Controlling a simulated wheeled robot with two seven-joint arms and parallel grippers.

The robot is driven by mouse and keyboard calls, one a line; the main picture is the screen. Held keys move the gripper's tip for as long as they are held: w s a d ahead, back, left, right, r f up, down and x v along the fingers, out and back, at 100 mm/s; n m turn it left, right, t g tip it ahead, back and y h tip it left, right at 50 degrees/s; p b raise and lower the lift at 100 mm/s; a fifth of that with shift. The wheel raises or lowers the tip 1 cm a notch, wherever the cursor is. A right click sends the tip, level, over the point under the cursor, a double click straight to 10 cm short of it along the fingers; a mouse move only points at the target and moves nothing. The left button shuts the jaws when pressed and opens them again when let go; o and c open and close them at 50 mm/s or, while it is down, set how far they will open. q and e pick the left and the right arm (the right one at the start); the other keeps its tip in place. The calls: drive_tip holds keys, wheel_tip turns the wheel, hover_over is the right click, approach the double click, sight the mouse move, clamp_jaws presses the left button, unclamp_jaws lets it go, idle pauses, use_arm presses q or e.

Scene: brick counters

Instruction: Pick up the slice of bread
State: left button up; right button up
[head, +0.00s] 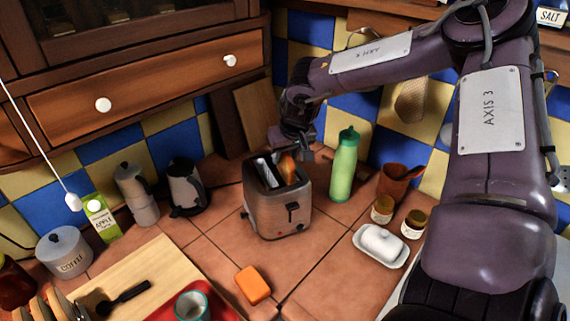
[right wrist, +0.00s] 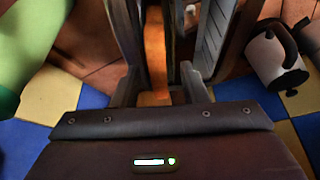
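A slice of bread (head: 287,168) stands upright in the right slot of the metal toaster (head: 283,217), its top edge showing. In the right wrist view the orange-brown slice (right wrist: 155,55) runs edge-on between the fingers. My right gripper (head: 292,153) is over the toaster's back end, pointing down. In the right wrist view my right gripper (right wrist: 160,85) has its fingers apart, one on each side of the slice, with a gap at least on the right. Its fingertips are partly hidden in the head view. My left gripper is not in view.
A green bottle (head: 344,168) stands close right of the toaster; a kettle (head: 186,187) stands to its left. A butter dish (head: 381,244) and jars are at right. An orange block (head: 253,285) lies in front. A cutting board (head: 150,272) and red tray (head: 222,312) are at lower left.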

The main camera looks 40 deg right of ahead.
drive_tip(key=shift+x, duration=0.75)
drive_tip(key=shift+c, duration=1.3)
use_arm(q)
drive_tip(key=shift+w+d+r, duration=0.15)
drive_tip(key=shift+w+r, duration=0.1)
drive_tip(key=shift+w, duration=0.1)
use_arm(e)
clamp_jaws()
